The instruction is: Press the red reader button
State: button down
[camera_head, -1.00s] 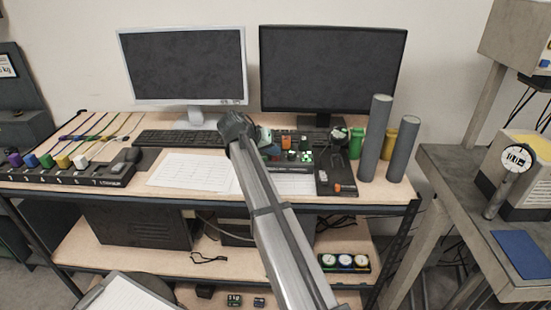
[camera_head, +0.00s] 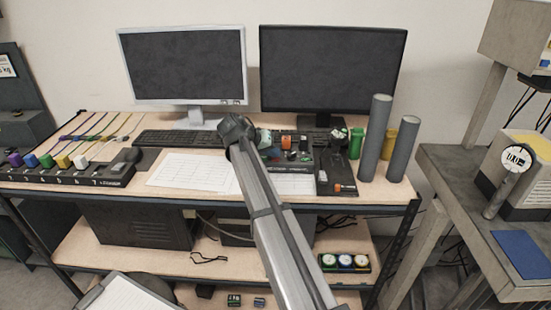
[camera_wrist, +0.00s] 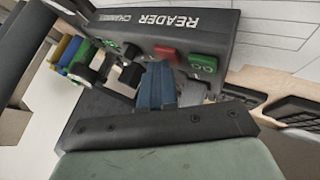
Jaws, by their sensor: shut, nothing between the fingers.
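In the wrist view the reader box (camera_wrist: 185,25) is dark, with upside-down "READER" lettering. Its red button (camera_wrist: 167,54) is a small block on the near face, between a black knob (camera_wrist: 131,74) and a green button (camera_wrist: 203,62). My gripper (camera_wrist: 158,68) is shut, its blue fingers together and empty. The fingertips are just below the red button in the picture; whether they touch it I cannot tell.
Two monitors (camera_head: 186,68) stand behind, with a keyboard (camera_head: 165,139) in front. Tall grey cylinders (camera_head: 375,138) stand right of a black panel with an orange switch (camera_head: 337,187). White sheets (camera_head: 193,172) lie on the desk. A side bench (camera_head: 450,185) is at the right.

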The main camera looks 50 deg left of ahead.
aim_at(273, 159)
jog(key=shift+r, duration=0.75)
jog(key=shift+r, duration=0.15)
jog(key=shift+r, duration=2.35)
